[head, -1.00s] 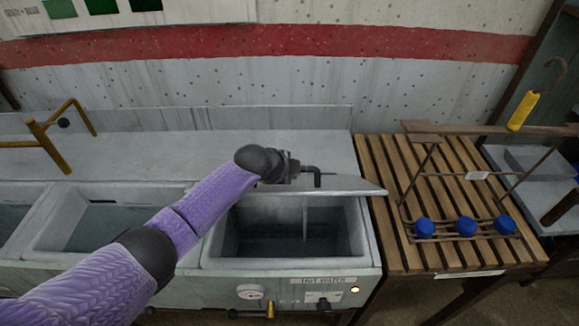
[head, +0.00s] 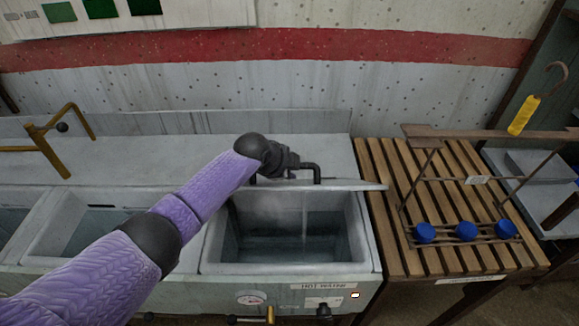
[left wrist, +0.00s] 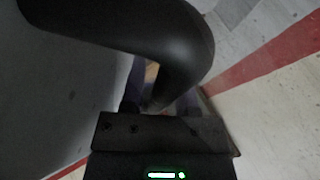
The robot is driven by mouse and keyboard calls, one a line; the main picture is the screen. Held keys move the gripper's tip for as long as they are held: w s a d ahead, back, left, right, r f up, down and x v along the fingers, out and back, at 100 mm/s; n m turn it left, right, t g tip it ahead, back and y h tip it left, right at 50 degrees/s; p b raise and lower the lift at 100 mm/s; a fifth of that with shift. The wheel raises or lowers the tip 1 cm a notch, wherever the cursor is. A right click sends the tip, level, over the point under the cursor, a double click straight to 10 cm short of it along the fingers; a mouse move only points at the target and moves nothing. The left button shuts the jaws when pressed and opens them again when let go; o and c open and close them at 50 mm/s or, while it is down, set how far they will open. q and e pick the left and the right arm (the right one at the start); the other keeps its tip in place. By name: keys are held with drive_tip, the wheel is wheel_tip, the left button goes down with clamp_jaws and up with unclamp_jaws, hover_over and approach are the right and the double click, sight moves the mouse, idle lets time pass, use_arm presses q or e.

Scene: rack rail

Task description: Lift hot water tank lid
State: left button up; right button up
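The hot water tank (head: 290,268) is uncovered at the front, with water and faint steam inside. Its grey lid (head: 335,186) is raised and seen nearly edge-on above the back of the opening. The lid's black bent handle (head: 316,172) shows beside my left gripper (head: 290,162). In the left wrist view the handle (left wrist: 185,45) looms large and runs down between the fingers of my left gripper (left wrist: 160,100), which look closed around it. The fingertips are partly hidden. My right gripper is not in view.
A slatted wooden table (head: 385,225) stands right of the tank, holding a rack (head: 450,132) with several blue-capped items (head: 466,231) and a yellow-handled hook (head: 523,115). Another basin (head: 95,230) and a brass tap (head: 45,140) are at left. A wall is behind.

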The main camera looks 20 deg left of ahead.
use_arm(q)
drive_tip(key=p+v, duration=0.4)
drive_tip(key=v, duration=0.6)
drive_tip(key=shift+w+p, duration=0.1)
drive_tip(key=shift+p, duration=0.2)
